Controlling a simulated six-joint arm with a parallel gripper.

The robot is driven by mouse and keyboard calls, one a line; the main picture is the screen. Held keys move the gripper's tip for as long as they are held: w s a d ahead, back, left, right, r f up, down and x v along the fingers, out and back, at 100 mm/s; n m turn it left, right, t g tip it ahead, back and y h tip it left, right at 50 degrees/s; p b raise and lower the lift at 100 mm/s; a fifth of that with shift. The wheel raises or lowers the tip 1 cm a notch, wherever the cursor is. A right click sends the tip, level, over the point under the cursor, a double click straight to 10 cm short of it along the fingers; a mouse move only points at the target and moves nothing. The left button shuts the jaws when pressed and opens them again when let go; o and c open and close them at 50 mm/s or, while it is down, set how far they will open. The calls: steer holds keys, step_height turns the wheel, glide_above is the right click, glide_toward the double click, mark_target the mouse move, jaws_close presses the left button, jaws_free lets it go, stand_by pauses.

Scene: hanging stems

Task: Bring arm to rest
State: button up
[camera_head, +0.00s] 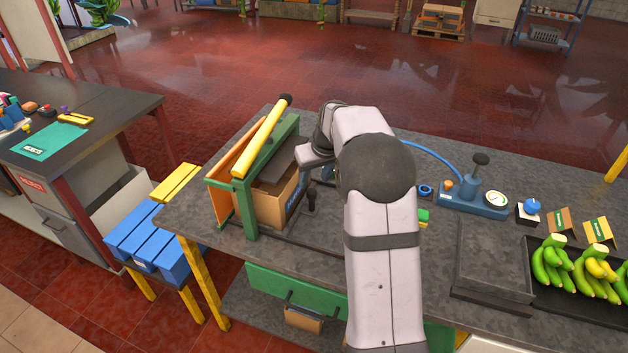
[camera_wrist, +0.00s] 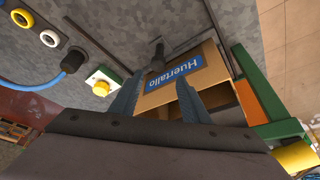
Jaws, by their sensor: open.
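My gripper shows in the wrist view (camera_wrist: 160,103) with its two grey fingers apart and nothing between them. A cardboard box with a blue "Huertallo" label (camera_wrist: 198,70) lies beyond the fingertips. In the head view the box (camera_head: 272,208) sits inside a green frame with a yellow bar (camera_head: 262,137), on the grey worktable. My arm (camera_head: 380,230) reaches over the table to the right of the frame and bends left toward the box. The fingers are largely hidden behind the wrist in the head view, and I cannot tell whether they touch the box.
A blue hose (camera_head: 435,155) curves behind my arm.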

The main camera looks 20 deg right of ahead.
stand_by(0.4)
steer(key=s+a+f+m+g, duration=0.1)
steer(key=s+f, duration=0.2)
steer(key=s, duration=0.2)
steer(key=s+a+f+m+g, duration=0.1)
steer(key=s+f, duration=0.3)
steer(key=s, duration=0.1)
steer(key=s+a+f+m+g, duration=0.1)
steer(key=s+f+g, duration=0.1)
steer(key=s, duration=0.3)
steer(key=shift+a+f+m+y, duration=0.15)
steer(key=shift+f+m+y, duration=0.15)
steer(key=shift+f, duration=0.4)
steer(key=s+a+n+g, duration=0.1)
steer(key=s+a, duration=0.3)
steer(key=s, duration=0.6)
steer(key=s+a+n+g, duration=0.1)
steer(key=s+a, duration=0.4)
steer(key=s, duration=0.4)
steer(key=shift+n+t, duration=0.7)
steer(key=shift+n, duration=0.1)
steer(key=a+r, duration=0.2)
steer(key=r, duration=0.1)
steer(key=w+a+r, duration=0.1)
steer(key=shift+r, duration=0.25)
